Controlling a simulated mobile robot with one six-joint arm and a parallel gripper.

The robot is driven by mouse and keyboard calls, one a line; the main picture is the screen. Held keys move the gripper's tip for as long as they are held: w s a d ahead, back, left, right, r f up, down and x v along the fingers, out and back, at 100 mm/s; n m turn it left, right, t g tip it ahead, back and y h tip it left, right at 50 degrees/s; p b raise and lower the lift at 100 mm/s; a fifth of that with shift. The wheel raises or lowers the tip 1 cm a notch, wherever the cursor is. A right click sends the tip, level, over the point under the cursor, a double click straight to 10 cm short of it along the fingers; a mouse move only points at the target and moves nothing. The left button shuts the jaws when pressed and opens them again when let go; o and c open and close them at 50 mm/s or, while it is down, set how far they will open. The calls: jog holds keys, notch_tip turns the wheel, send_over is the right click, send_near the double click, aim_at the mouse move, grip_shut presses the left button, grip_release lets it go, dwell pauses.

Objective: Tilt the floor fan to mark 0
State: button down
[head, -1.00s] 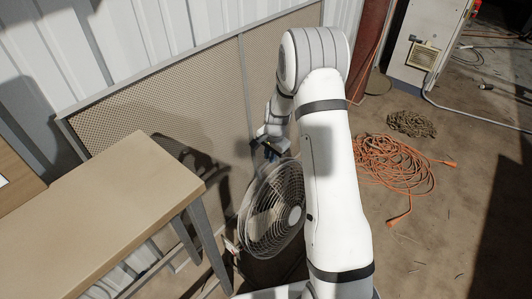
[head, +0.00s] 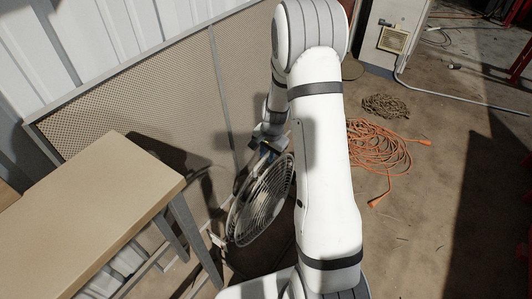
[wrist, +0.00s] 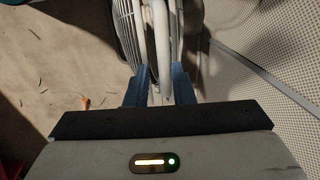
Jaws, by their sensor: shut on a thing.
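The floor fan (head: 262,203) stands on the floor right of the table in the head view, its round wire cage tilted. My gripper (head: 265,147) is at the top rim of the cage, partly hidden by my arm. In the wrist view the fan (wrist: 125,27) runs up from between the jaws, with cage wires on both sides of a pale bar. My gripper (wrist: 159,88) is shut on the fan there. I cannot make out any tilt marks; the fan's lower part is mostly hidden.
A table (head: 90,205) stands at left, close to the fan. A mesh panel (head: 140,115) stands behind it. An orange cable (head: 378,150) and a coil of chain (head: 386,106) lie on the floor at right. A grey cabinet (head: 390,30) stands at the back.

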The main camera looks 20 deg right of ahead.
jog(key=c, duration=1.5)
grip_release()
jog(key=shift+s+d+f, duration=0.35)
jog(key=shift+s+f, duration=0.05)
jog(key=shift+s, duration=0.2)
jog(key=shift+o, duration=0.2)
jog(key=shift+r, duration=0.1)
jog(key=shift+w+r, duration=0.1)
jog(key=shift+r, duration=0.2)
notch_tip(320, 180, up, 7)
jog(key=p, duration=0.2)
jog(key=shift+s+d, duration=0.3)
jog(key=shift+r, duration=0.1)
